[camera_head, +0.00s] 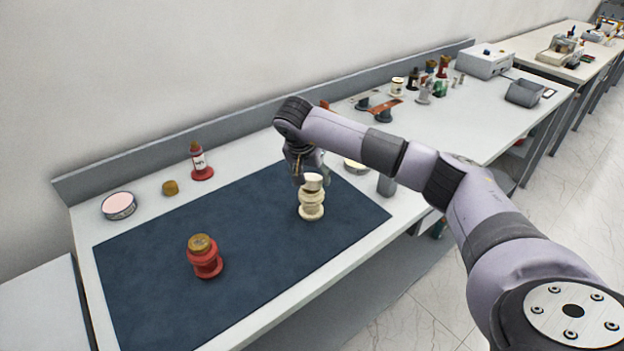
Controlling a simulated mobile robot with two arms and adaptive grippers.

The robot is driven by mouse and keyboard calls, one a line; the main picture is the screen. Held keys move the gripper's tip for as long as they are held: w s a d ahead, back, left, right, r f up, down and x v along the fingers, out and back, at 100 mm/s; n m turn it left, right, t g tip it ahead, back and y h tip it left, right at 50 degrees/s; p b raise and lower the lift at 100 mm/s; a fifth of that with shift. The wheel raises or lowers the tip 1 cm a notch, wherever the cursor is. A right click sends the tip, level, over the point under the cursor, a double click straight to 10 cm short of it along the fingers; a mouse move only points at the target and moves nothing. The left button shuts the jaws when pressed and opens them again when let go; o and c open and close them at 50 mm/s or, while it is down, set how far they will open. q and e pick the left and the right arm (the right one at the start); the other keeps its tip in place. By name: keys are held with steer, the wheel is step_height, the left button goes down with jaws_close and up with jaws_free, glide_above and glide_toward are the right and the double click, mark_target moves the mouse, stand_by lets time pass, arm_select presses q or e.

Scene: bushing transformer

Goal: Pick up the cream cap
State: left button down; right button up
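A cream bushing (311,207) stands upright on the dark blue mat (255,237), right of its middle. The cream cap (313,182) sits at its top, partly hidden by my gripper. My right gripper (311,179) points down over the cap, with its fingers at the cap's sides. I cannot tell whether the fingers touch the cap or are closed on it. My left gripper is not in view.
A red bushing with a brown top (205,257) stands on the mat at the front left. Behind the mat are a pink-topped round tin (118,206), a small brown cap (170,187) and a red bottle (201,163). Several parts crowd the table's far right.

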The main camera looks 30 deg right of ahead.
steer(key=c, duration=0.4)
steer(key=shift+r, duration=0.15)
steer(key=shift+c, duration=0.2)
